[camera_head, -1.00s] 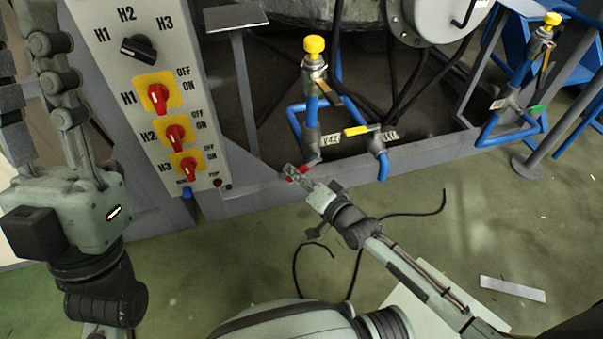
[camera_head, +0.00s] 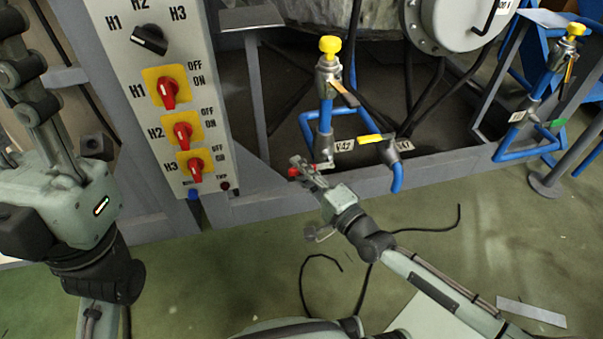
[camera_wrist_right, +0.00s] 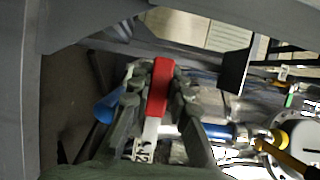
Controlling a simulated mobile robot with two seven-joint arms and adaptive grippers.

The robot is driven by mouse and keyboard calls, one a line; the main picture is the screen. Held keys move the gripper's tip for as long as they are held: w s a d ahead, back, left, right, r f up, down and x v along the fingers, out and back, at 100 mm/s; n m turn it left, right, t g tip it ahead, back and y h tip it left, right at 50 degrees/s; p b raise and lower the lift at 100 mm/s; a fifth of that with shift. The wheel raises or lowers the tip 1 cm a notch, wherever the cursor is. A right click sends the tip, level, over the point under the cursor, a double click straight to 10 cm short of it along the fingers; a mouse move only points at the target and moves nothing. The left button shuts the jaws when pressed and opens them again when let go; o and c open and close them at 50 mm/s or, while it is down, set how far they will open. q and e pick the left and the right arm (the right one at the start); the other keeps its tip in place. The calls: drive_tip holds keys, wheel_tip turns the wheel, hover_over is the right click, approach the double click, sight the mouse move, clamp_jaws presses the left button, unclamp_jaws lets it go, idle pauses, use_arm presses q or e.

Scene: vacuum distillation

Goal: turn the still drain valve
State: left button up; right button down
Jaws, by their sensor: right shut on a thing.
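The drain valve has a red lever handle (camera_head: 293,171) below a blue pipe with a tag that reads like V42. My right gripper (camera_head: 303,165) is shut on this handle. In the right wrist view the red handle (camera_wrist_right: 160,85) lies between the two fingers (camera_wrist_right: 158,95), with its pale metal stem running down towards the tag.
A control panel (camera_head: 208,130) with red switches stands left of the valve. A yellow-handled valve (camera_head: 371,139) is close on the right. A yellow-capped valve (camera_head: 329,46) stands above. The frame's lower beam (camera_head: 270,200) runs behind my right gripper. Black cables lie on the green floor.

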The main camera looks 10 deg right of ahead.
drive_tip(key=shift+w+r, duration=0.1)
drive_tip(key=shift+r, duration=0.05)
drive_tip(key=c, duration=1.4)
unclamp_jaws()
drive_tip(key=v, duration=0.7)
drive_tip(key=shift+s+d, duration=0.15)
drive_tip(key=shift+s, duration=0.1)
